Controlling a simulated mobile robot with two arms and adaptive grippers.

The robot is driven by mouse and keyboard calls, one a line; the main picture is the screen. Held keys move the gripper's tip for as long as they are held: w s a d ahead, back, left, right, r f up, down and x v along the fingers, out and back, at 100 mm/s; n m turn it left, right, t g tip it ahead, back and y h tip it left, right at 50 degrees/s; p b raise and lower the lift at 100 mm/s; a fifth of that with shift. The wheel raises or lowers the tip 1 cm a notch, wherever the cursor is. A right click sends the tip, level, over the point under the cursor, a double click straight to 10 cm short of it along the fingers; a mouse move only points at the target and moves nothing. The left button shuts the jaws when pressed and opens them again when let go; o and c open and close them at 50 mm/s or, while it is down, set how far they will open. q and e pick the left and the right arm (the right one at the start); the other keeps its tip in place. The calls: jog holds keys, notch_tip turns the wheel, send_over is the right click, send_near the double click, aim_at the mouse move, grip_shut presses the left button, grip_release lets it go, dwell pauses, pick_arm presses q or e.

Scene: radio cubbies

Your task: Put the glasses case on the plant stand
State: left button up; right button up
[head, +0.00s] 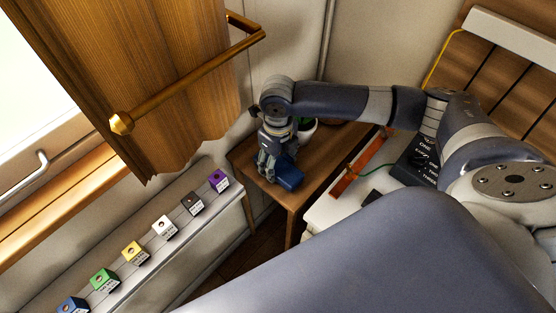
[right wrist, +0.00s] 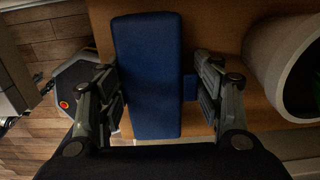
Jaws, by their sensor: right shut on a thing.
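The blue glasses case (head: 289,175) is at the front left part of the wooden plant stand (head: 318,178). My right gripper (head: 272,168) points down and is shut on the case. In the right wrist view the case (right wrist: 148,75) lies lengthwise between the two fingers of the gripper (right wrist: 160,92), over the wooden top (right wrist: 215,30). A small blue tab shows by the right finger. I cannot tell whether the case touches the top or is held just above it. My left gripper is not in view.
A white plant pot (right wrist: 268,55) stands on the stand, right of the gripper; in the head view my arm partly hides it (head: 309,130). A ledge (head: 165,258) carries several coloured cubes.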

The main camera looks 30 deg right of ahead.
jog(key=shift+f, duration=0.1)
jog(key=o, duration=1.3)
notch_tip(320, 180, up, 12)
